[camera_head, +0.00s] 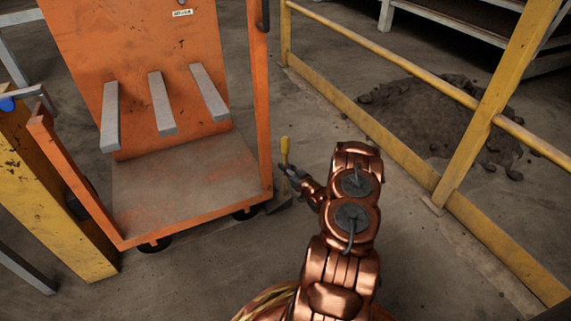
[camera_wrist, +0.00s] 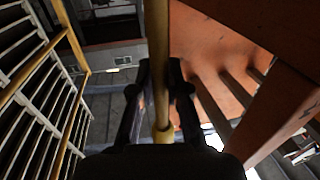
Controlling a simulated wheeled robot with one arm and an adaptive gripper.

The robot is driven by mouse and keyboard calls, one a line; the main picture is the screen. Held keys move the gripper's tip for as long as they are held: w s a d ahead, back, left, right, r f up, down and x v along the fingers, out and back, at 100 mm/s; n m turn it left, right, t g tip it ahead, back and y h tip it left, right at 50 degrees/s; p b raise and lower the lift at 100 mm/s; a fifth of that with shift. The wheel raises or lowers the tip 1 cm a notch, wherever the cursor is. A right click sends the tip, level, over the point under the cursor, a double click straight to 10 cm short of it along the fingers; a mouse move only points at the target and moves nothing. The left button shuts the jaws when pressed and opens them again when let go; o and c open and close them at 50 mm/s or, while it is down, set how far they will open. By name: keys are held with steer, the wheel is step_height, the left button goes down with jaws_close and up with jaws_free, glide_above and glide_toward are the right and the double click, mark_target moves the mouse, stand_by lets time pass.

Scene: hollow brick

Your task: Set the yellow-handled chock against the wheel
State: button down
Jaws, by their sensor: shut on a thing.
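The yellow-handled chock stands by the orange cart's right side in the head view. Its upright yellow handle (camera_head: 285,148) rises above my gripper (camera_head: 290,171), and its dark grey body (camera_head: 279,204) is low at the floor, partly hidden by my gripper and arm. The near right wheel (camera_head: 244,213) is a dark shape under the cart's corner, just left of the chock. I cannot tell whether they touch. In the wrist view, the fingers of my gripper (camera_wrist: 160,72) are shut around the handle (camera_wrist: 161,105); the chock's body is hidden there.
The orange cart (camera_head: 190,185) has an upright back panel with grey bars. Another wheel (camera_head: 153,245) shows at its front. A yellow post (camera_head: 50,190) stands at left. A yellow railing (camera_head: 400,160) runs along the right, with a dirt heap (camera_head: 425,110) behind it.

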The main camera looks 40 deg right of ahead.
steer(key=shift+f, duration=0.15)
steer(key=c, duration=1.2)
jaws_free()
steer(key=shift+o, duration=0.2)
steer(key=s+a+p, duration=0.1)
steer(key=s+p, duration=0.3)
steer(key=s, duration=0.8)
steer(key=shift+a, duration=0.3)
